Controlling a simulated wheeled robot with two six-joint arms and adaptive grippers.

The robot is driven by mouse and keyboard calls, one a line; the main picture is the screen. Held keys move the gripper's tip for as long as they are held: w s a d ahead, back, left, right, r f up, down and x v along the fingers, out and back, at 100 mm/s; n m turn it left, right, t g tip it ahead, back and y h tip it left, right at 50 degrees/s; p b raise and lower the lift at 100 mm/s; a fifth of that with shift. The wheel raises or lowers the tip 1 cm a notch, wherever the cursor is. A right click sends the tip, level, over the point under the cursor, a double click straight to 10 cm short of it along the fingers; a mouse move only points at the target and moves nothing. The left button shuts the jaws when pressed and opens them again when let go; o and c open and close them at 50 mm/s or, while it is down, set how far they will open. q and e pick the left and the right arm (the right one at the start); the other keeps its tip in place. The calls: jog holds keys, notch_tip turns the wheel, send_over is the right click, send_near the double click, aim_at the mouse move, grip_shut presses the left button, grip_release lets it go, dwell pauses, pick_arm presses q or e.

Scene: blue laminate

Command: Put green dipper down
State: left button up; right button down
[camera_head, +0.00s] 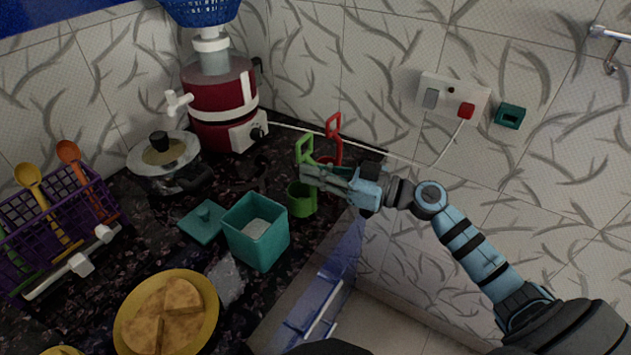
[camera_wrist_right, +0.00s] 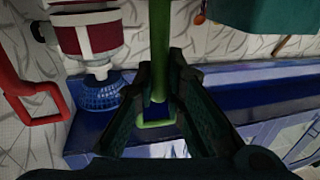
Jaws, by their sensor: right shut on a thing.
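The green dipper (camera_head: 301,201) is upright near the right edge of the dark counter, its cup below and its looped handle above my right gripper (camera_head: 318,174). My right gripper is shut on the dipper's handle. In the right wrist view the green handle (camera_wrist_right: 160,40) runs between the two fingers (camera_wrist_right: 163,80), with its loop lower in the picture. I cannot tell whether the cup's base touches the counter. My left gripper is not in view.
A red dipper (camera_head: 334,138) stands just behind the green one. An open teal container (camera_head: 264,246) is left of it, beside a teal lid (camera_head: 203,223). A red and white juicer (camera_head: 215,104), a lidded pot (camera_head: 138,158) and a purple rack (camera_head: 106,207) stand farther left.

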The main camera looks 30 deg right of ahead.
jog(key=shift+f, duration=1)
jog(key=c, duration=2.1)
grip_release()
jog(key=shift+f+b, duration=0.1)
jog(key=shift+b, duration=0.2)
jog(key=o, duration=0.4)
jog(key=shift+o, duration=0.2)
